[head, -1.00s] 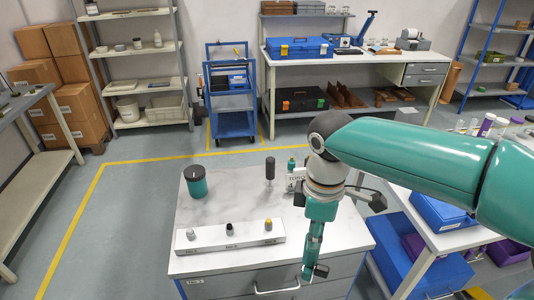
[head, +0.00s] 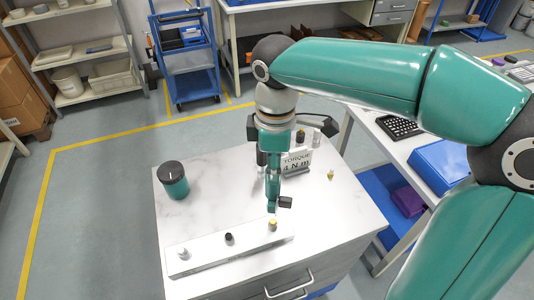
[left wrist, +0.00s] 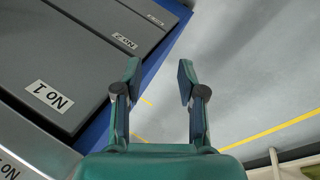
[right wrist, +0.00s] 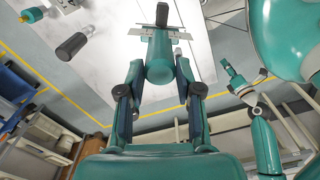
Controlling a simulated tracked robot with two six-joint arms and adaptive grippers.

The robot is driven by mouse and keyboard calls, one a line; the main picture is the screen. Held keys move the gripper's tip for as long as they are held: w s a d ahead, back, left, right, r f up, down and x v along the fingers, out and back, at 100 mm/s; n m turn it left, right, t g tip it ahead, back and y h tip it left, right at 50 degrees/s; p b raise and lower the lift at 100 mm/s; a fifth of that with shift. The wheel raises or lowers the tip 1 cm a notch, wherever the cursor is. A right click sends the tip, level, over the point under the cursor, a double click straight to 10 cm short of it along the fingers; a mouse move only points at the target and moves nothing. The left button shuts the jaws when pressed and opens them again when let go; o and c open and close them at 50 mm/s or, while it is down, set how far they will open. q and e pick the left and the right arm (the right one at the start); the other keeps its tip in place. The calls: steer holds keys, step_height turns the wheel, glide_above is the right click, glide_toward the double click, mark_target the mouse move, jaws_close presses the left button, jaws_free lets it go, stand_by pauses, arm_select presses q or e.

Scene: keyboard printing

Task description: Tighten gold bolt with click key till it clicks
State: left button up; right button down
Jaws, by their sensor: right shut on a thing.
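The gold bolt (head: 273,224) stands upright at the right end of the pale strip (head: 205,252) on the cabinet top. My right gripper (head: 272,172) is shut on the teal click key, which points down with a black piece at its lower end (head: 285,202). The key's lower end is close above and behind the bolt; I cannot tell if they touch. The right wrist view shows the key (right wrist: 160,68) between both fingers. My left gripper (left wrist: 159,78) is open and empty in the left wrist view, near drawer fronts, and outside the head view.
The strip also holds a silver bolt (head: 183,253) and a black bolt (head: 229,238). A torque sign (head: 297,162) stands behind my right gripper. A teal canister (head: 173,180) stands at left. A small gold piece (head: 331,175) stands at right.

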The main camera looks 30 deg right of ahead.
steer(key=shift+s, duration=0.15)
steer(key=shift+d, duration=0.1)
steer(key=shift+f, duration=0.2)
step_height(320, 180, down, 4)
steer(key=b, duration=0.3)
steer(key=shift+f+b, duration=0.2)
steer(key=shift+b, duration=0.2)
steer(key=shift+f, duration=0.1)
stand_by(0.5)
steer(key=shift+f, duration=0.3)
stand_by(0.7)
steer(key=shift+f, duration=0.2)
